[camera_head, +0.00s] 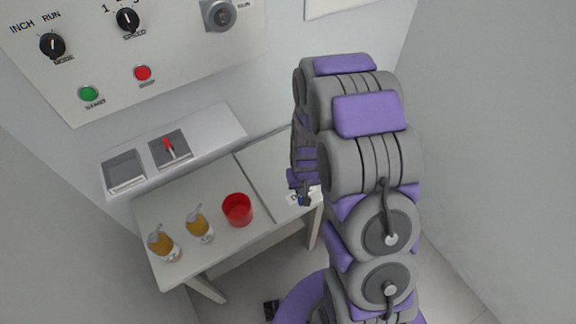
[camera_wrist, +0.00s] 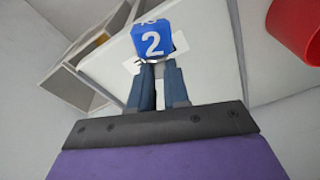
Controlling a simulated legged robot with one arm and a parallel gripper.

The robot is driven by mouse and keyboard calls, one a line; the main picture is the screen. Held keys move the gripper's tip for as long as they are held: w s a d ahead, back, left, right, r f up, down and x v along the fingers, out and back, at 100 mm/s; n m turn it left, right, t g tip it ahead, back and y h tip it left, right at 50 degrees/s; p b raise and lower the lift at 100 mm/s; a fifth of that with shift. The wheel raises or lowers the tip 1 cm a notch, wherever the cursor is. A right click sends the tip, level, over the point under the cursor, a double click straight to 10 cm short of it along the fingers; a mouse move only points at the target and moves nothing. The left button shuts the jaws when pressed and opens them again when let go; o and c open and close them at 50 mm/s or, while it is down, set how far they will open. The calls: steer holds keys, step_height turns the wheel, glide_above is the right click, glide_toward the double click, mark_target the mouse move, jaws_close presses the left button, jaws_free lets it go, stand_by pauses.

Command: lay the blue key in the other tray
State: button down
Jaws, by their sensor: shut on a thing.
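The blue key (camera_wrist: 152,42) shows in the wrist view as a blue tag with a white 2, at the tips of my gripper (camera_wrist: 158,72). My gripper is shut on it. In the head view my gripper (camera_head: 304,194) is low over the right part of the table, with a small bit of blue at its tips. Two square grey trays sit on the shelf at the left. The left tray (camera_head: 124,172) is empty. The right tray (camera_head: 181,148) has a red-handled key (camera_head: 168,147) in it. The key's shaft is hidden between my fingers.
A white label (camera_head: 292,199) lies by my gripper. A control panel (camera_head: 180,45) is on the wall above. Walls close in on both sides.

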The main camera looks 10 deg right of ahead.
steer(key=shift+s+f, duration=0.6)
steer(key=shift+f, duration=0.1)
steer(key=shift+s+a+f, duration=0.1)
steer(key=shift+s+f, duration=0.1)
steer(key=shift+f, duration=0.2)
steer(key=w, duration=0.4)
steer(key=w+d+f+b, duration=0.1)
steer(key=w, duration=0.4)
steer(key=w+d+b, duration=0.1)
steer(key=w, duration=0.4)
steer(key=shift+w+f, duration=0.15)
steer(key=shift+f, duration=0.15)
steer(key=shift+w+f+b, duration=0.1)
steer(key=shift+w+b, duration=0.2)
steer(key=shift+w, duration=0.4)
step_height(320, 180, down, 4)
steer(key=shift+r+b, duration=0.25)
steer(key=shift+b, duration=0.25)
steer(key=shift+r, duration=0.1)
steer(key=c, duration=1.1)
jaws_free()
